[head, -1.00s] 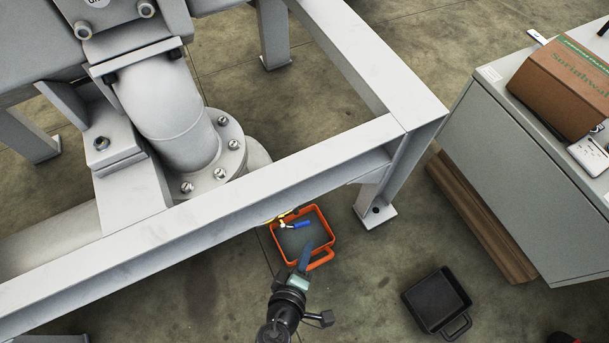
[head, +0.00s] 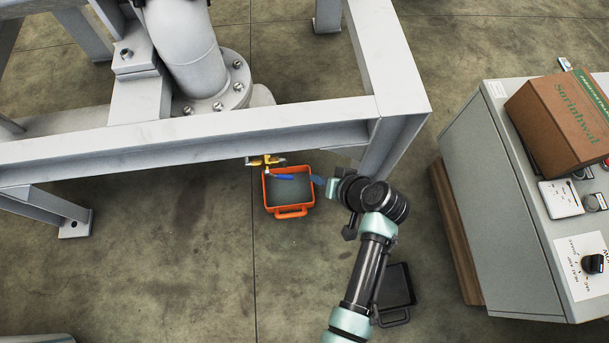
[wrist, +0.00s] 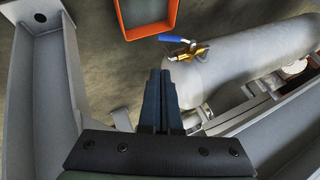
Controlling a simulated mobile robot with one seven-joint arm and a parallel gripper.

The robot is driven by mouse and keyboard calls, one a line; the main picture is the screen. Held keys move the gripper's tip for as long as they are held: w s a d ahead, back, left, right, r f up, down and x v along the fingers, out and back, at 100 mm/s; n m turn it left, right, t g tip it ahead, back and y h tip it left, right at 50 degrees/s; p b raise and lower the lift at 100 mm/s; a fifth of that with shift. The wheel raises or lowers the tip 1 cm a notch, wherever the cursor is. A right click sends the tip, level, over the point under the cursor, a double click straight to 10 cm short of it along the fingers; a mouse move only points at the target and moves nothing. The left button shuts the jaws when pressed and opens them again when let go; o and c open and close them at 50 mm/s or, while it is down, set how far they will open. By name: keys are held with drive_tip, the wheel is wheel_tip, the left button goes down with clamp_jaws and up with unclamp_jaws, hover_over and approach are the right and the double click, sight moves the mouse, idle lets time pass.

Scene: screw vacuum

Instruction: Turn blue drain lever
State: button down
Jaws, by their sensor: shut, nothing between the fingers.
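The blue drain lever (head: 282,177) points right from a small yellow brass valve (head: 264,160) under the frame beam, above the orange tray (head: 289,211). In the wrist view the lever (wrist: 174,39) lies ahead of the fingertips, joined to the brass valve (wrist: 187,51) on the end of a grey pipe (wrist: 225,75). My gripper (head: 318,180) reaches in from the right, just right of the lever and apart from it. In the wrist view its dark fingers (wrist: 160,74) are together, with nothing between them.
The grey steel frame beam (head: 200,138) runs close above the valve, and a frame leg (head: 400,145) stands right of my gripper. A black tray (head: 397,285) lies on the floor. A grey cabinet (head: 478,175) stands at the right.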

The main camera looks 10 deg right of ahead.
drive_tip(key=r, duration=0.1)
drive_tip(key=b, duration=0.9)
approach(279, 175)
drive_tip(key=w+f, duration=0.4)
drive_tip(key=f, duration=0.1)
drive_tip(key=shift+a+f+y+b, duration=0.3)
drive_tip(key=shift+f+b, duration=0.1)
drive_tip(key=shift+b, duration=0.1)
drive_tip(key=shift+s+d+p, duration=0.1)
drive_tip(key=shift+p, duration=0.2)
drive_tip(key=shift+f, duration=0.15)
